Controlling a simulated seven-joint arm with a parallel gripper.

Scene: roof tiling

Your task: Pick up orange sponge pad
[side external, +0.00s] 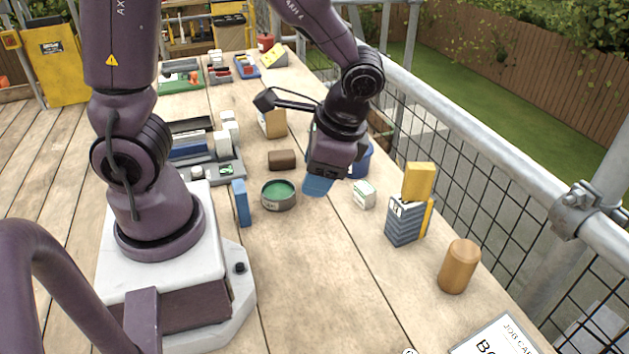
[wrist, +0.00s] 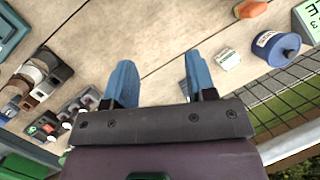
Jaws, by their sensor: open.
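A small white-green box (side external: 363,194) and a blue tub (side external: 361,162) are close to my gripper. An orange-brown cylinder (side external: 459,266) stands nearer the front. The mesh railing borders the right; the front middle table is clear.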

